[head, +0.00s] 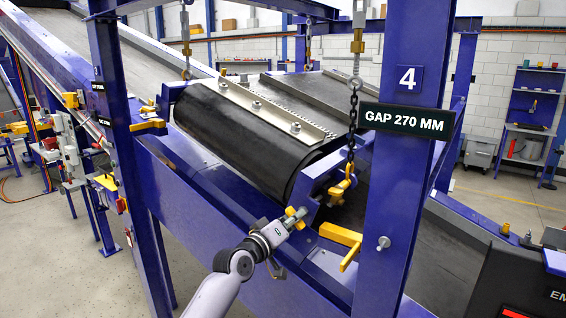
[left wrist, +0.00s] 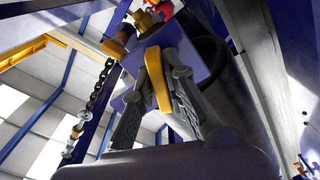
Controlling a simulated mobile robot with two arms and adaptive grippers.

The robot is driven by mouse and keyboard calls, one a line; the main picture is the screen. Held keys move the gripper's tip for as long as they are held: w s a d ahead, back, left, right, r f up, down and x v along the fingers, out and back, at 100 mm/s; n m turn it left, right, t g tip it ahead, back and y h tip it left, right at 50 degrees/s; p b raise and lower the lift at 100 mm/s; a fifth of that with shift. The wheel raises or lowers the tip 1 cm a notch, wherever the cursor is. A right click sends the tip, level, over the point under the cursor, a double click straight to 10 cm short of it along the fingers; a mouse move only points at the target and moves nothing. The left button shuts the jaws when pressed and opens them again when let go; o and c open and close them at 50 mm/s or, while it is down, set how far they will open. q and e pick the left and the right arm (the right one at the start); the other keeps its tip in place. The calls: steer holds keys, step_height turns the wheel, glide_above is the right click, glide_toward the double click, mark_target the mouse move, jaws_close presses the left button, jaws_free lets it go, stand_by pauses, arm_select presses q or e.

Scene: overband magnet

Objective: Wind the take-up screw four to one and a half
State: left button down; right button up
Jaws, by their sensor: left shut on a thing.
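The post with the number 4 plate (head: 408,79) stands right of centre in the head view. The black belt drum of the overband magnet (head: 240,135) hangs left of it. The take-up screw's yellow handle (head: 296,218) is at the drum's lower near end. My left gripper (head: 290,222) reaches it from below left. In the left wrist view, the yellow handle (left wrist: 157,78) lies between the two grey fingers of my left gripper (left wrist: 160,100), which is shut on it. The handle's far side and the screw thread are mostly hidden. My right gripper is not in view.
A sign reading GAP 270 MM (head: 408,121) is fixed on the post. A chain (head: 352,115) with a yellow hook hangs close to the drum's near end. A yellow lever (head: 343,240) sticks out right of my gripper. Blue frame beams (head: 200,215) run below the drum.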

arm_select(q)
steer(key=shift+n+p, duration=0.45)
steer(key=shift+n, duration=0.15)
steer(key=shift+n+p, duration=0.3)
steer(key=shift+n, duration=0.4)
steer(key=shift+f, duration=0.1)
steer(key=shift+n+p, duration=0.6)
steer(key=shift+n, duration=0.9)
